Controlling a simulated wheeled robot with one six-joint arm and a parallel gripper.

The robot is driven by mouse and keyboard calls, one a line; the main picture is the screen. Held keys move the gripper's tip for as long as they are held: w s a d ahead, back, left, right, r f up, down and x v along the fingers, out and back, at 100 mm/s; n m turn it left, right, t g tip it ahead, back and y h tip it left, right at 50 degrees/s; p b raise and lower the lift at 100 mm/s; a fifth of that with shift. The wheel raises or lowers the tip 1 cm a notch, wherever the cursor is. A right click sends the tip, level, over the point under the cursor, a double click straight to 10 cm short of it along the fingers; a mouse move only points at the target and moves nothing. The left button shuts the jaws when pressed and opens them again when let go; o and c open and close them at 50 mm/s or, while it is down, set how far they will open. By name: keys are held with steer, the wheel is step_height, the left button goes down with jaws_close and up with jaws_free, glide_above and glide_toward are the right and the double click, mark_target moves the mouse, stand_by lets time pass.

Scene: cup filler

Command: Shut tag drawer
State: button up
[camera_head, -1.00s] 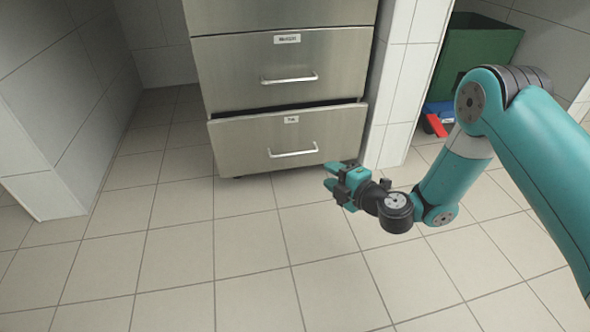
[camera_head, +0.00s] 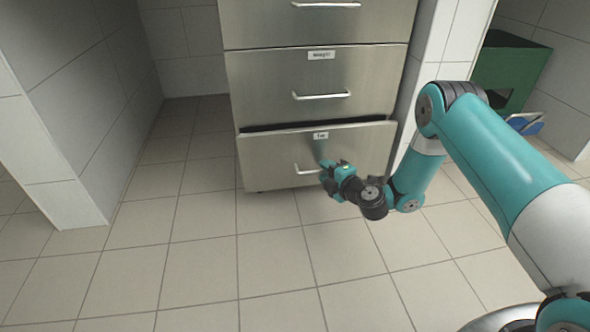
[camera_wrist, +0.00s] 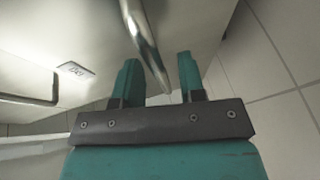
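The tag drawer (camera_head: 268,163) is the lowest steel drawer of the cabinet in the head view. It stands slightly open, with a dark gap along its top edge. Its small label (camera_head: 321,135) is near the top middle. Its bar handle (camera_head: 303,171) is partly hidden by my gripper (camera_head: 326,172), which is at the handle's right part. In the wrist view the handle (camera_wrist: 146,40) runs between the two teal fingers of my gripper (camera_wrist: 160,80). The fingers are apart, and I see no grip on the bar. The drawer's label (camera_wrist: 76,69) also shows there.
A closed middle drawer (camera_head: 260,90) is directly above. A white tiled wall (camera_head: 432,60) stands close on the cabinet's right, and a green bin (camera_head: 505,70) is beyond it. The tiled floor (camera_head: 200,255) in front is clear.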

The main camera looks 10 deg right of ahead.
steer(key=shift+w+a+f, duration=0.1)
steer(key=shift+w+a, duration=0.05)
steer(key=shift+w, duration=0.25)
steer(key=shift+a, duration=0.35)
steer(key=shift+c, duration=0.2)
steer(key=shift+a, duration=0.1)
jaws_close()
steer(key=shift+w, duration=2.2)
steer(key=shift+o, duration=0.2)
jaws_free()
